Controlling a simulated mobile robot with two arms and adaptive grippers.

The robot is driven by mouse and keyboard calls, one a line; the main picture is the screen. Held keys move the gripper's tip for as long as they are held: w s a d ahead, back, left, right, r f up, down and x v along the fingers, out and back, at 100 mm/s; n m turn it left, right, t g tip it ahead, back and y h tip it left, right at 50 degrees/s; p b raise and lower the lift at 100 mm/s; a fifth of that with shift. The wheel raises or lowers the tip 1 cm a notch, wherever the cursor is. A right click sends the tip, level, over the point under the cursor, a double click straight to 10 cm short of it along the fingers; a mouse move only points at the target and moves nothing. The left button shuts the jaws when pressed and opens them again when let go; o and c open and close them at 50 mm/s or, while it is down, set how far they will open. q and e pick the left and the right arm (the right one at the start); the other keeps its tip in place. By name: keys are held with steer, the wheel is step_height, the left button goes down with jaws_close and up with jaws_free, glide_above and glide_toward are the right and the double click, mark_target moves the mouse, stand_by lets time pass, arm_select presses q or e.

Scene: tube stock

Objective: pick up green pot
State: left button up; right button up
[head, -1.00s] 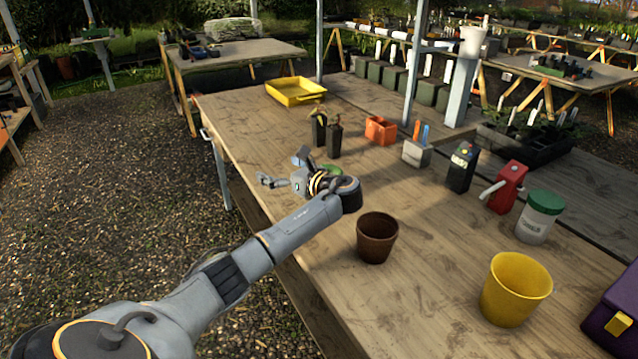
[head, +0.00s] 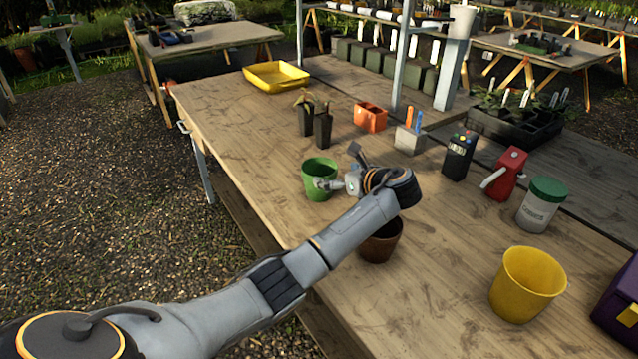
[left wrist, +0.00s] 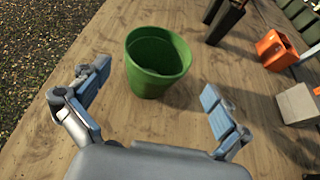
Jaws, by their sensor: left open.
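The green pot (head: 318,182) stands upright on the wooden table, left of the middle in the head view. It also shows in the left wrist view (left wrist: 157,68), ahead of the jaws and between their lines. My left gripper (head: 340,170) is open and empty beside the pot, on its right in the head view. In the left wrist view its two fingers (left wrist: 152,92) are spread wide, with bare table between them and the pot. I cannot tell whether the near finger touches the pot in the head view. My right gripper is not in view.
A brown pot (head: 381,243) stands partly behind my left arm, and a yellow pot (head: 527,284) is at the right. Black pots (head: 322,128), an orange holder (head: 370,117) and a grey block (head: 409,139) stand beyond. Table to the left of the green pot (head: 245,140) is clear.

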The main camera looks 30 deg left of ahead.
mark_target(323, 171)
arm_select(q)
steer(key=x, duration=0.6)
steer(key=shift+s+r, duration=0.1)
steer(key=shift+s, duration=0.05)
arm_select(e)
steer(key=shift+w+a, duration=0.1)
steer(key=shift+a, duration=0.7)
arm_select(q)
steer(key=c, duration=0.9)
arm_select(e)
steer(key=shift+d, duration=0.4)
